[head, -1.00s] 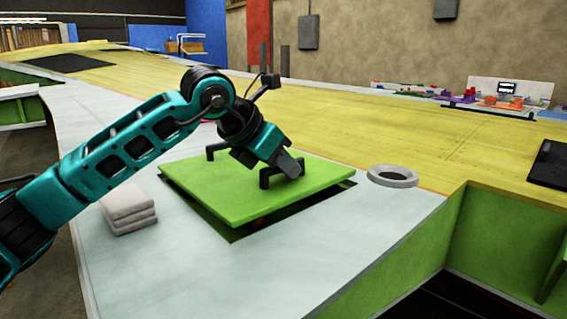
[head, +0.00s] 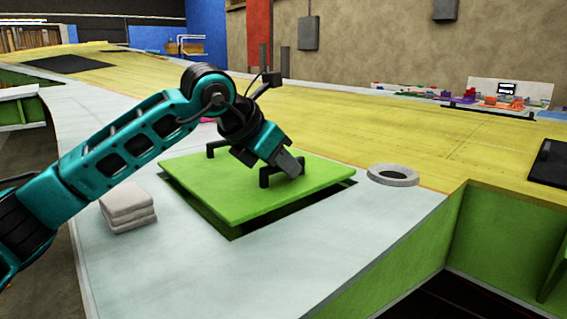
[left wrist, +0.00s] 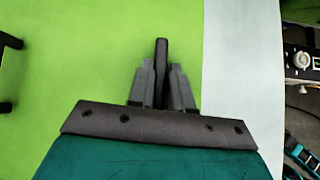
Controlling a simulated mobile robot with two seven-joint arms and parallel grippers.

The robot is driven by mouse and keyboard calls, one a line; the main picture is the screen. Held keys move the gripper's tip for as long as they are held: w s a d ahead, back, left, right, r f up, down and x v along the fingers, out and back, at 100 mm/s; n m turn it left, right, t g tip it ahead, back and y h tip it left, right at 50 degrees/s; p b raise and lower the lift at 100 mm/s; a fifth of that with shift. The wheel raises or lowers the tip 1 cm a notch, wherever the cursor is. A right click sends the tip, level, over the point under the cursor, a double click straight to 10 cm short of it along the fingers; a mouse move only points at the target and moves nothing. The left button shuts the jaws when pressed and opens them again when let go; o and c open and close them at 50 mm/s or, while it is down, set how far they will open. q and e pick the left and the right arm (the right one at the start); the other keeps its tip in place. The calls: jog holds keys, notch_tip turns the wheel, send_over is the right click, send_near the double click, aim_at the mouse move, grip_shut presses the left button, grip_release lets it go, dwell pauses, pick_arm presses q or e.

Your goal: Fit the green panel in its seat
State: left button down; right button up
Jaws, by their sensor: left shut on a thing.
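The green panel (head: 255,200) is a flat plate with two black handles. It lies over a dark rectangular opening (head: 300,208) in the pale surface, which is its seat. The opening shows along the panel's front and right edges, and the panel looks raised above it. My left gripper (head: 290,166) is shut on the right handle (head: 266,178). The left wrist view shows the handle (left wrist: 162,62) between the two fingers (left wrist: 162,88), above the green panel (left wrist: 80,70). The other handle (head: 212,149) is free. The far edge of the seat is hidden. My right gripper is out of view.
A grey ring (head: 392,175) lies just right of the panel. A stack of folded grey cloths (head: 128,207) sits at the left. An open green-walled bay (head: 505,240) lies at the right. The pale surface (head: 290,270) in front of the panel is clear.

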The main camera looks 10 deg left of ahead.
pick_arm(q)
jog(key=shift+f+b, duration=1.35)
jog(key=shift+f, duration=0.1)
jog(key=c, duration=1)
grip_release()
jog(key=shift+o, duration=0.2)
jog(key=shift+f, duration=0.2)
jog(key=shift+r, duration=0.1)
